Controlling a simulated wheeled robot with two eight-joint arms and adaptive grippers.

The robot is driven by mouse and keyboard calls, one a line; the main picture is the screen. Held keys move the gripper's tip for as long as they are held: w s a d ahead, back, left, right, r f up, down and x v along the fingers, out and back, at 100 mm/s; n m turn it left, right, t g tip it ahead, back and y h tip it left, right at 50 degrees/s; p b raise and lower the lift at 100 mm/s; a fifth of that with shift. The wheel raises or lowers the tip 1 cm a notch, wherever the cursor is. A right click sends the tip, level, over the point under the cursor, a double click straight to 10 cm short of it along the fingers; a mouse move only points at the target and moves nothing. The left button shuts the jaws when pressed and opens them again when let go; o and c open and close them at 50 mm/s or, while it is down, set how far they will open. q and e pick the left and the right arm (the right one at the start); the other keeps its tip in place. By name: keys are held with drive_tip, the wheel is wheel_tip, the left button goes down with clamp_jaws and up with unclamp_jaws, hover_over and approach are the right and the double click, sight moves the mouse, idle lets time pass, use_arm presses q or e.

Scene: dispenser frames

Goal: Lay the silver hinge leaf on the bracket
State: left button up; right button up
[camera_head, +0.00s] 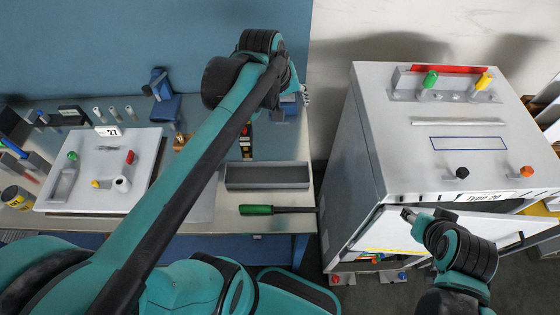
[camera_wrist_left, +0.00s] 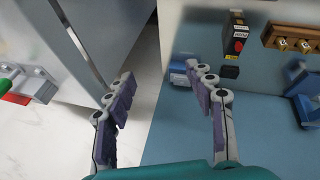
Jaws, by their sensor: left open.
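A long thin silver strip (camera_head: 458,123) lies on top of the grey cabinet; I cannot tell if it is the hinge leaf. A grey bracket-like bar (camera_head: 407,82) with a green and a yellow knob stands at the back of that top. A similar grey piece (camera_head: 62,186) lies on the white board at left. My left gripper (camera_wrist_left: 160,75) is open and empty in the left wrist view; in the head view my wrist mostly hides it. My right gripper (camera_head: 414,217) is by the cabinet's front panel, its fingers unclear.
The cabinet (camera_head: 375,150) fills the right side, its front panel (camera_head: 395,236) tilted out. A grey tray (camera_head: 267,186) and green-handled screwdriver (camera_head: 257,210) lie on the bench. The white board (camera_head: 140,150) carries several small parts. A floor gap separates bench and cabinet.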

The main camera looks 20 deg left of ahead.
use_arm(q)
drive_tip(key=s+d+f+m+t, duration=0.2)
drive_tip(key=s+f+m, duration=0.5)
drive_tip(key=s, duration=0.6)
drive_tip(key=shift+d+f+y, duration=0.3)
drive_tip(key=shift+d+f, duration=0.15)
drive_tip(key=shift+d, duration=0.2)
